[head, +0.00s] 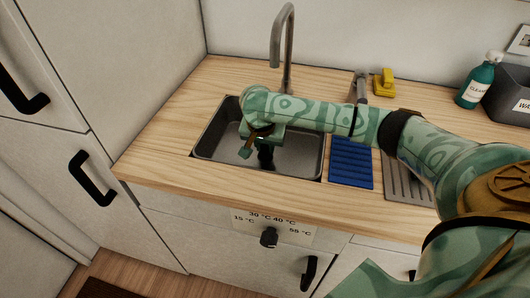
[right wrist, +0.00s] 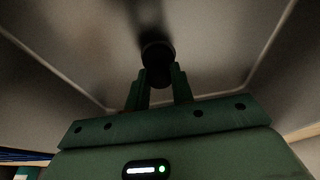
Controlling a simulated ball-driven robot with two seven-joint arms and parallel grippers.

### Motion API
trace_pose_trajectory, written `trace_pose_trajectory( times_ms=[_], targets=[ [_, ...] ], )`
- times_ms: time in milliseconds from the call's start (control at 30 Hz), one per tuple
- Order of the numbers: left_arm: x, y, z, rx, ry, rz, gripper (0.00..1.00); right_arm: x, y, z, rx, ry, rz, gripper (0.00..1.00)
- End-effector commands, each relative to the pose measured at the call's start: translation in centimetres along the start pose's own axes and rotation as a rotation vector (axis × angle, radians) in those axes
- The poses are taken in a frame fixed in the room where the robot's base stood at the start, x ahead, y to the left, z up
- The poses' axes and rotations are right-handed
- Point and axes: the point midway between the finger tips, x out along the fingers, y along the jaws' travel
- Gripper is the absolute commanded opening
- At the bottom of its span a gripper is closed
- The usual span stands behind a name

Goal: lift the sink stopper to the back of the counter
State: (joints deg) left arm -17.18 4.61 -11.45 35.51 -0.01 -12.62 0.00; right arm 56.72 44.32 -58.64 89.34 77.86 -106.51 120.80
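The sink stopper, a black knobbed piece (head: 265,158), is in the metal sink (head: 304,158), below my right gripper (head: 259,150). The right arm reaches in from the right and hides part of the sink. In the right wrist view the stopper (right wrist: 157,55) is a dark round knob at the tips of my right gripper (right wrist: 160,84). The two fingers stand apart on either side of its near end. I cannot tell whether they press on it. The wooden counter (head: 180,100) surrounds the sink. My left gripper is not in view.
A tall tap (head: 289,50) stands behind the sink. A yellow item (head: 383,83), a teal cleaner bottle (head: 476,82) and a dark grey bin (head: 510,95) stand at the back right. A blue mat (head: 351,165) lies right of the sink. The back-left counter is clear.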

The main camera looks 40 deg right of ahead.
Motion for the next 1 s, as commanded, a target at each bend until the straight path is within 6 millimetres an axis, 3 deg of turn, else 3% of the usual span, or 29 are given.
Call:
trace_pose_trajectory(
  times_ms=[67,367,533,700,1000],
  targets=[
    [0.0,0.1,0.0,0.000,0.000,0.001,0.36,0.0,0.0,0.0,0.000,0.000,0.001,0.01],
    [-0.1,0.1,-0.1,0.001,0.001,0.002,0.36,0.0,0.0,0.0,0.000,-0.001,0.001,0.01],
    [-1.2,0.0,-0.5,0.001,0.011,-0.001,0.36,-1.3,0.0,-0.4,0.001,0.000,-0.001,0.01],
    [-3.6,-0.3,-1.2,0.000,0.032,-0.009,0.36,-4.2,0.1,-1.2,0.004,0.001,-0.003,0.01],
    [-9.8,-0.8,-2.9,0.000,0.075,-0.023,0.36,-11.3,5.7,-0.2,0.000,0.001,0.001,0.01]
  ],
)
